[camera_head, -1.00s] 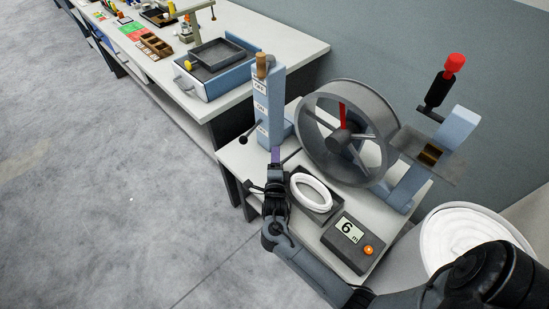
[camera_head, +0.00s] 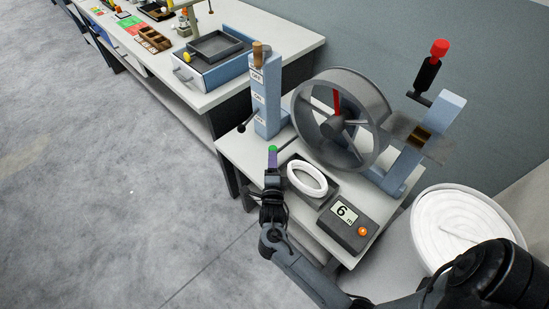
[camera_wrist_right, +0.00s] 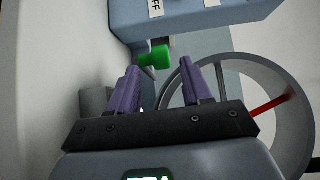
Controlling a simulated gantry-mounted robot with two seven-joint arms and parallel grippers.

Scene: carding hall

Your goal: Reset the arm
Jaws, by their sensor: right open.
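My right gripper (camera_head: 272,157), with purple fingers, is in front of the blue control post (camera_head: 266,100) in the head view. In the right wrist view its two fingers (camera_wrist_right: 160,68) stand apart with nothing held between them. A green knob (camera_wrist_right: 155,57) on the post lies just beyond the fingertips, and a gap seems to separate them. The knob also shows in the head view (camera_head: 272,149) above the purple fingers. My left gripper is not in view.
A spoked wheel (camera_head: 367,99) with a red spoke and a red-topped crank (camera_head: 431,65) stands right of the post. A tray (camera_head: 325,201) with a white coil (camera_head: 307,179), a display box (camera_head: 337,229) reading 6 and a white-filled can (camera_head: 413,226) are close by. Open floor lies left.

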